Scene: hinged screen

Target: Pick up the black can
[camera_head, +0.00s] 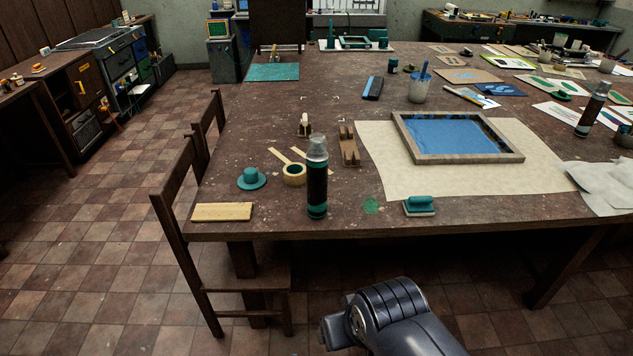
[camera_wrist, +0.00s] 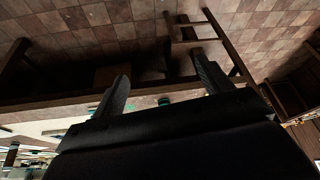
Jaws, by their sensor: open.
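A black can (camera_head: 317,188) with a grey cap and a teal band at its base stands upright near the front edge of the table (camera_head: 300,100). A second, similar black can (camera_head: 592,110) stands farther right on the table. My gripper (camera_wrist: 160,68) shows in the wrist view with its two fingers spread apart and nothing between them. In the head view only part of my arm shows, low in front of the table, and the fingers are hidden. The wrist view looks upside down, with the table edge and floor beyond the fingers.
A tape roll (camera_head: 294,174), a teal round piece (camera_head: 251,178) and a wooden block (camera_head: 222,212) lie left of the near can. A teal-handled tool (camera_head: 419,206) and a framed screen (camera_head: 457,138) lie to its right. A wooden chair (camera_head: 185,215) stands at the table's left side.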

